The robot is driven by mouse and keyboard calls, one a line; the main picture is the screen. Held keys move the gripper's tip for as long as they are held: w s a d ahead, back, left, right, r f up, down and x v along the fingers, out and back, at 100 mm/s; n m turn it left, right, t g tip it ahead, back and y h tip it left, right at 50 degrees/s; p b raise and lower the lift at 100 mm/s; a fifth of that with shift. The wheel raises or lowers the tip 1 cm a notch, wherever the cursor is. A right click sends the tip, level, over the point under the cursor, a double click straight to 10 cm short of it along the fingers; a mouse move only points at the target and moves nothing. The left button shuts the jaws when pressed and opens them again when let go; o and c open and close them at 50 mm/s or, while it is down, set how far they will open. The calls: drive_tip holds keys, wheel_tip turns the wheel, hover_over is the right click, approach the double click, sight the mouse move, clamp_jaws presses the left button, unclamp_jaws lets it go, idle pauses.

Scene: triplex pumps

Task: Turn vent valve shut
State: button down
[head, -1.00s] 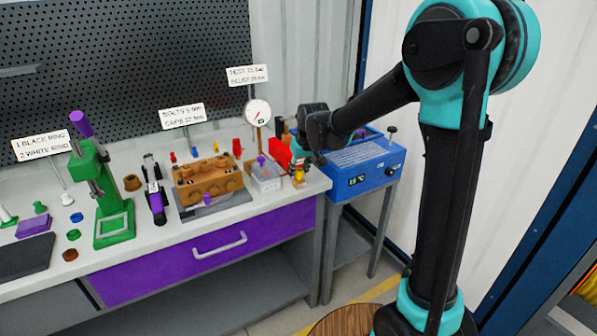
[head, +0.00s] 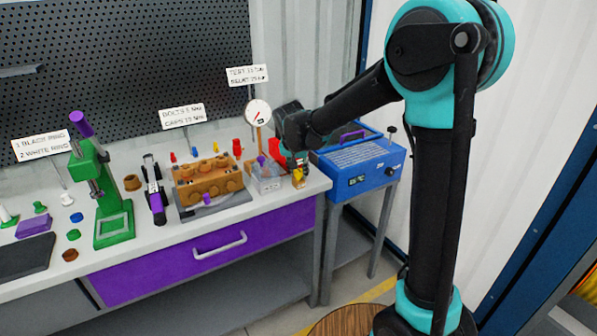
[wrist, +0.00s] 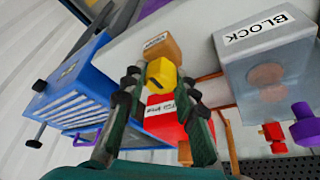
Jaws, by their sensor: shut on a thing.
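The vent valve's yellow knob (wrist: 161,72) sits on a small tan block with a label (wrist: 161,46), whose writing is too small to read surely. In the wrist view my gripper (wrist: 160,80) has one dark finger on each side of the yellow knob and is shut on it. In the head view the yellow part (head: 298,178) shows at the right end of the bench, with my gripper (head: 291,160) coming down on it from behind. How far the valve is turned cannot be told.
A red labelled box (wrist: 162,120) is close by my fingers. A clear container marked BLOCK (wrist: 268,62) stands beside it. A blue machine (head: 360,165) stands right of the bench. A gauge (head: 257,113) rises behind. Several tools fill the bench's left.

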idle(0.5)
drive_tip(key=c, duration=1.2)
unclamp_jaws()
drive_tip(key=v, duration=1.2)
drive_tip(key=shift+w+a, duration=0.1)
